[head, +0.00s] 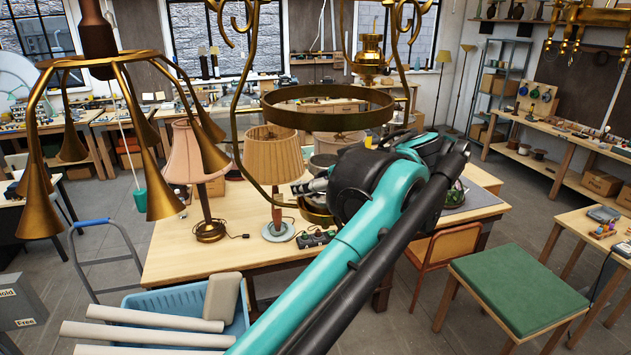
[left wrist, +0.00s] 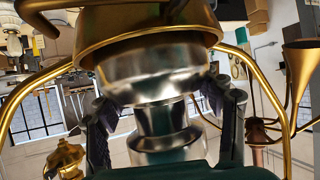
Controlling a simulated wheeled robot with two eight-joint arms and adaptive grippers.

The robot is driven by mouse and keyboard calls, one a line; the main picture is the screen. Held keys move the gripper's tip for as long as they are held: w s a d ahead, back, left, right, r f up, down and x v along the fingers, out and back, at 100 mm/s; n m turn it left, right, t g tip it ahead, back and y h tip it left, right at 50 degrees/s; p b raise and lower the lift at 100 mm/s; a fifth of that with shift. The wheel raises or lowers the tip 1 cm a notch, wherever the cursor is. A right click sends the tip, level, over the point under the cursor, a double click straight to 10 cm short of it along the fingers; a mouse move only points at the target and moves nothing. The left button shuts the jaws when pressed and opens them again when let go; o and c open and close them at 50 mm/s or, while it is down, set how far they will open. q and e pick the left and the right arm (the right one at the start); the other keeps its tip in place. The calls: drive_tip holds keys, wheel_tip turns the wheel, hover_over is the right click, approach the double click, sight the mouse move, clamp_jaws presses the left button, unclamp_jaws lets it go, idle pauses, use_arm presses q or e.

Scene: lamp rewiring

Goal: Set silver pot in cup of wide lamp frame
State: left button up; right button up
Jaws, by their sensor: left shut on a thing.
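The wide lamp frame (head: 328,118) hangs with a brass ring and curved brass arms. Its brass cup (head: 316,213) is low in the frame, partly behind my arm. My left gripper (head: 318,187) is just above the cup, mostly hidden by my teal arm. In the left wrist view, which looks upside down, the gripper (left wrist: 160,100) is shut on the silver pot (left wrist: 160,130), with a dark finger on each side. The brass cup (left wrist: 150,38) is at the pot's wide end. Its rim hides that end; I cannot tell if the pot is seated. My right gripper is not in view.
A second brass frame with horn-shaped shades (head: 40,205) hangs at the left. Two shaded lamps, pink (head: 192,155) and beige (head: 273,158), stand on the wooden table (head: 185,258). A blue crate (head: 170,300) holding pale tubes is in front. A green-topped stool (head: 520,285) is at right.

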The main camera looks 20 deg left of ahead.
use_arm(q)
drive_tip(key=shift+f, duration=0.2)
idle(0.3)
drive_tip(key=o, duration=1.6)
